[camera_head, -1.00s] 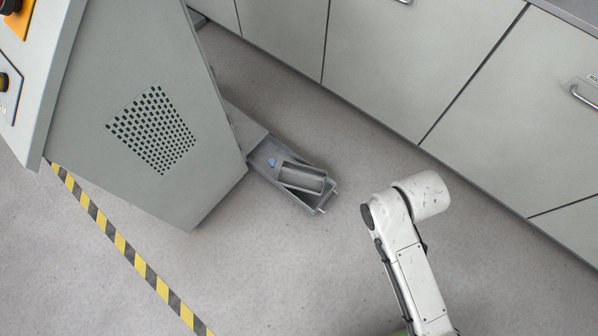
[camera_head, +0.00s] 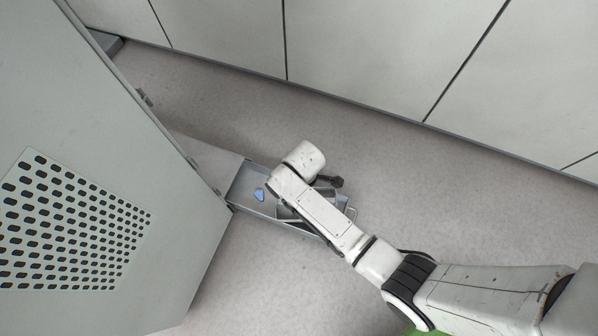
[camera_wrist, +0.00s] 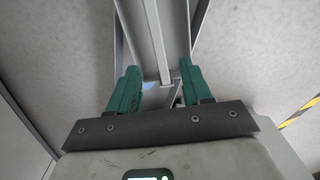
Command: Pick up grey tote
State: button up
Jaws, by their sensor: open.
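The grey tote (camera_head: 288,212) appears to be the small open box inside a longer grey tray (camera_head: 240,205) low by the floor. In the head view my arm covers much of it. A small blue piece (camera_head: 259,194) lies in the tray beside it. My gripper (camera_wrist: 160,72) has two green fingers, open and apart. In the wrist view a grey edge (camera_wrist: 165,40) runs between the fingers, with a bit of blue showing below it. I cannot tell whether the fingers touch anything. The head view does not show the fingers clearly.
A large grey cabinet with a perforated panel (camera_head: 75,225) stands at the left, close to the tray. White cupboard fronts (camera_head: 370,60) line the back. The floor (camera_head: 400,180) right of the tray is clear. Yellow-black tape (camera_wrist: 300,112) shows in the wrist view.

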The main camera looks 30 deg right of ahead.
jog(key=f+b, duration=0.1)
jog(key=f, duration=0.1)
jog(key=f+b, duration=0.1)
jog(key=f, duration=0.1)
jog(key=f+b, duration=0.1)
jog(key=f, duration=0.1)
jog(key=shift+w, duration=0.25)
notch_tip(320, 180, down, 5)
jog(key=b, duration=0.4)
jog(key=shift+s+d, duration=0.15)
jog(key=shift+c, duration=0.5)
grip_shut()
